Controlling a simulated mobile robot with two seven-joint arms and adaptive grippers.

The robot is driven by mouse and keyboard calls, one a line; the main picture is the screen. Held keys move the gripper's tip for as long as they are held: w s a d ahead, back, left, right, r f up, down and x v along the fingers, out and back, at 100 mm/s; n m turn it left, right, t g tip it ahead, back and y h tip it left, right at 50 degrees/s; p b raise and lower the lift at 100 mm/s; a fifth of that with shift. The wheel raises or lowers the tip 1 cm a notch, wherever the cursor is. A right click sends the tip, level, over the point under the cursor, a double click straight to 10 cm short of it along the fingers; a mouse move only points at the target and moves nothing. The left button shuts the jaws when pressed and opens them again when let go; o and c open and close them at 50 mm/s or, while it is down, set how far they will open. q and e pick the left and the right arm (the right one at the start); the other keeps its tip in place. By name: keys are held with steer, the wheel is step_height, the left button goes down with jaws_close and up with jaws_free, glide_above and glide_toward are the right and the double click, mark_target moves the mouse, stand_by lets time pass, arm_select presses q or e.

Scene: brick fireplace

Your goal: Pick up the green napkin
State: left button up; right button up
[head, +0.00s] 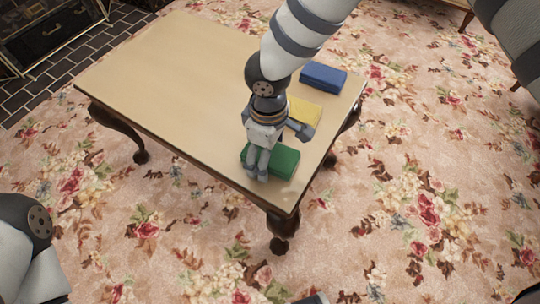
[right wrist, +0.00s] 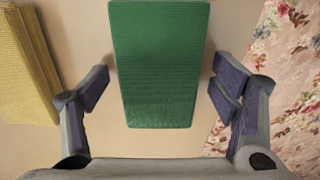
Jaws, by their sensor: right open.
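The green napkin (head: 286,161) is a folded rectangular block near the table's front right corner. My right gripper (head: 275,150) is over it and hides its left part in the head view. In the right wrist view the green napkin (right wrist: 160,62) shows between the spread fingers of my right gripper (right wrist: 161,88), with a gap on each side. The gripper is open and empty. I cannot tell how far above the napkin the fingertips are. My left gripper is not in view; only part of my left arm shows at the lower left.
The wooden table (head: 170,90) is bare over its left and middle. A yellow napkin (head: 305,110) lies beyond the green one, also seen in the right wrist view (right wrist: 25,65). A blue napkin (head: 323,76) lies farther back. Floral carpet (head: 400,220) surrounds the table.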

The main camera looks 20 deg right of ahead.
steer(key=shift+r, duration=0.1)
steer(key=c, duration=1.2)
